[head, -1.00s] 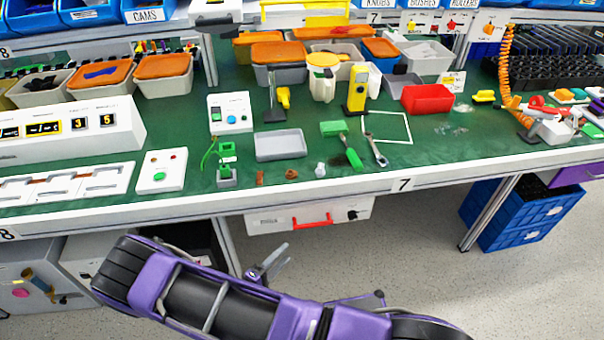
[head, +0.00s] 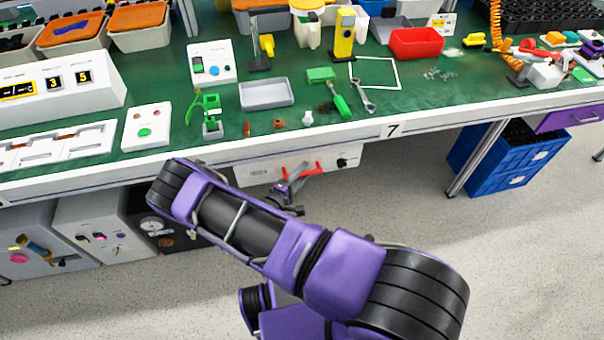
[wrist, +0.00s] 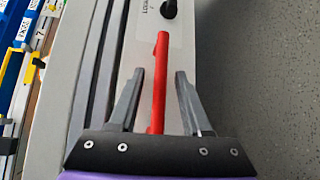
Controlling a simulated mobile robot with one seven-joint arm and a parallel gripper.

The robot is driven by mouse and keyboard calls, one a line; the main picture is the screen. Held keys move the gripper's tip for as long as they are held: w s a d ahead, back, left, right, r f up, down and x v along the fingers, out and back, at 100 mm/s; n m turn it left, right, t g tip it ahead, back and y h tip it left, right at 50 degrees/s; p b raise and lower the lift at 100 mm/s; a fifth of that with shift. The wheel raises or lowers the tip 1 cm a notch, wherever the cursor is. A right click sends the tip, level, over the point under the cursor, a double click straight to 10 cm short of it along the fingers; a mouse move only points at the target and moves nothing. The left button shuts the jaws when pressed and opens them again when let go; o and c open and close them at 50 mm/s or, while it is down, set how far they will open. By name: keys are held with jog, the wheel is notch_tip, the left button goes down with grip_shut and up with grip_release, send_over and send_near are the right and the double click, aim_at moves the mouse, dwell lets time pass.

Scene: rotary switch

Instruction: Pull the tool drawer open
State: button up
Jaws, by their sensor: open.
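The tool drawer (head: 258,174) is a white-fronted box under the green bench, with a red bar handle and a black knob; it looks closed. In the head view my gripper (head: 292,178) is at the drawer front by the red handle (head: 312,169), and my arm hides part of the drawer's left side. In the wrist view my gripper (wrist: 158,76) is open, with one grey finger on each side of the red handle (wrist: 161,75). Gaps show between the fingers and the handle. The black knob (wrist: 168,9) lies beyond the fingertips.
The bench edge (head: 350,137) overhangs above the drawer. A blue crate (head: 512,158) stands under the bench at right. Grey boxes (head: 95,230) with knobs stand under it at left. The floor (head: 520,260) in front is clear at right.

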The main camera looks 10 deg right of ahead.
grip_shut()
dwell(1.4)
